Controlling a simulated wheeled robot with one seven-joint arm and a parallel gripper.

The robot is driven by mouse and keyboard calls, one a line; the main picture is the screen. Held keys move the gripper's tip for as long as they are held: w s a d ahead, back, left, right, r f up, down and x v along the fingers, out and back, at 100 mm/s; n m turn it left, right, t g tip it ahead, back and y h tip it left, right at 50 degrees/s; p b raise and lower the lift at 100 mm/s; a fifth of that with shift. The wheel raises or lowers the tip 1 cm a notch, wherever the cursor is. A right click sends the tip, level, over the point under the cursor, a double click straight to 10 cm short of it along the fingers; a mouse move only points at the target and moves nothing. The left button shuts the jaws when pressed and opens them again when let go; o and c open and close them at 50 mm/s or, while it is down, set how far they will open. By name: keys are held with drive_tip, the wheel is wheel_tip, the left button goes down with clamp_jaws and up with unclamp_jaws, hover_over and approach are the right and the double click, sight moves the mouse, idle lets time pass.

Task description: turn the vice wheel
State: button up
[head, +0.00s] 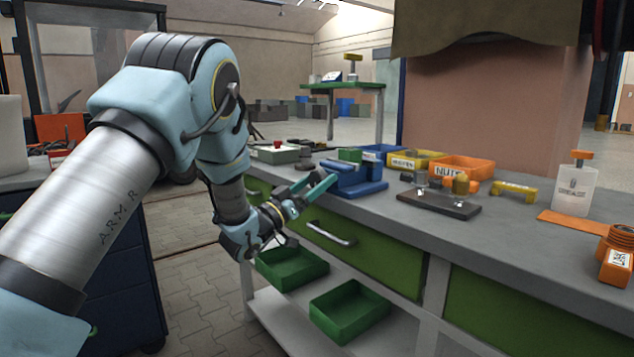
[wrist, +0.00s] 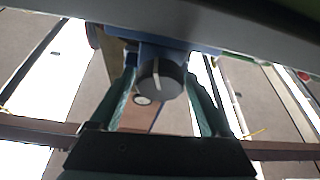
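The blue vice (head: 355,180) stands on the front edge of the grey bench, with a green block at its top. The vice wheel (wrist: 160,80) is a dark round knob with a pale line on its face, central in the wrist view. My gripper (head: 322,180) is at the bench edge in front of the vice, its teal fingers pointing at it. In the wrist view the fingers of my gripper (wrist: 160,76) lie on either side of the wheel. They look open, with narrow gaps at the wheel; contact is hard to judge. The head view does not show the wheel clearly.
The bench (head: 420,222) also bears an orange bin (head: 462,168), a yellow bin, a dark plate with knobs (head: 440,203) and a white bottle (head: 574,190). Green drawers and a drawer handle (head: 331,234) are below. Green trays (head: 349,311) sit on the lower shelf.

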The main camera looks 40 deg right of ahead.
drive_tip(key=c, duration=1.1)
drive_tip(key=shift+f+m+b, duration=0.1)
drive_tip(key=shift+m+b, duration=0.3)
drive_tip(key=shift+b, duration=0.15)
drive_tip(key=shift+f+m+g+b, duration=0.15)
drive_tip(key=shift+m+g+b, duration=0.45)
drive_tip(key=shift+m+b, duration=0.25)
drive_tip(key=m+g+b, duration=0.1)
drive_tip(key=m+b, duration=0.1)
drive_tip(key=m+g+b, duration=0.1)
drive_tip(key=m+b, duration=0.2)
drive_tip(key=shift+g, duration=0.3)
drive_tip(key=m+g+y+b, duration=0.1)
drive_tip(key=m+b, duration=0.1)
drive_tip(key=m+g+b, duration=0.1)
drive_tip(key=m, duration=0.2)
drive_tip(key=shift+g+y+b, duration=0.3)
drive_tip(key=shift+y+b, duration=0.1)
drive_tip(key=shift+r+m+g+y+b, duration=0.1)
drive_tip(key=shift+m+g+y+b, duration=0.2)
drive_tip(key=shift+m+b, duration=0.55)
drive_tip(key=shift+r+m+g+y+b, duration=0.1)
drive_tip(key=shift+m+g+y+b, duration=0.25)
drive_tip(key=shift+m, duration=0.75)
